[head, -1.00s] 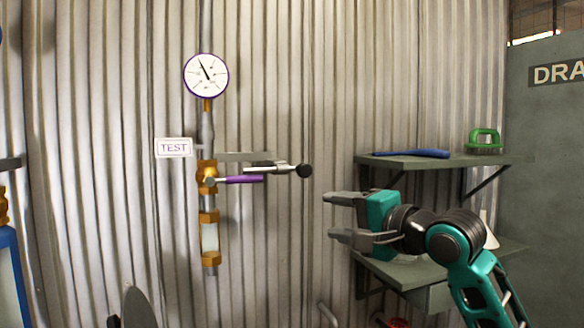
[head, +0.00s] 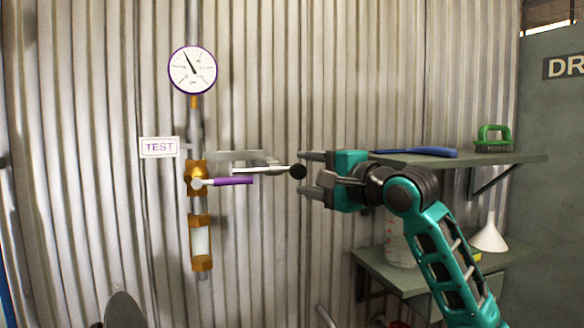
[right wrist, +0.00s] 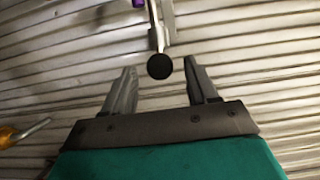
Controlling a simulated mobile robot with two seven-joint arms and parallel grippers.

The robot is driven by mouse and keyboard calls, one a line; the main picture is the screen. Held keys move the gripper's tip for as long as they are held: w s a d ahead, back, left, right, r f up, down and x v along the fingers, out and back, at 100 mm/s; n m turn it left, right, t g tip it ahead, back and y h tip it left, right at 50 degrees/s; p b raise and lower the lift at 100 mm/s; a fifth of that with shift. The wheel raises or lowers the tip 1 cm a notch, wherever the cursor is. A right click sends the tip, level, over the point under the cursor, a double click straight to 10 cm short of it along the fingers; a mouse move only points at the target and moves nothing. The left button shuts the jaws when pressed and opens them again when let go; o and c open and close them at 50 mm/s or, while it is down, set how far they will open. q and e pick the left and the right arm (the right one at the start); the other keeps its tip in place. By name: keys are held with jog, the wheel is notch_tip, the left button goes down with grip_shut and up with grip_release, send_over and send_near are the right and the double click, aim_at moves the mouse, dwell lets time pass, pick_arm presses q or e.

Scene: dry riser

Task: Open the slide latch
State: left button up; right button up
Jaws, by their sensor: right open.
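The slide latch (head: 262,169) is a grey metal bolt on a bracket against the corrugated wall, with a black ball knob (head: 298,172) at its right end. The knob also shows in the right wrist view (right wrist: 160,66). My right gripper (head: 306,174) is open and empty, just right of the knob. In the right wrist view its fingertips (right wrist: 160,72) lie on either side of the knob, with a gap on both sides. The latch's left end is partly hidden behind the purple lever (head: 233,181). My left gripper is not in view.
The purple lever sits on a brass valve (head: 196,178) close below the latch. A gauge (head: 193,69) and a TEST sign (head: 159,147) are above left.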

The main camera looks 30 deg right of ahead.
aim_at(268, 172)
jog(key=w, duration=0.5)
jog(key=shift+a, duration=0.4)
grip_shut()
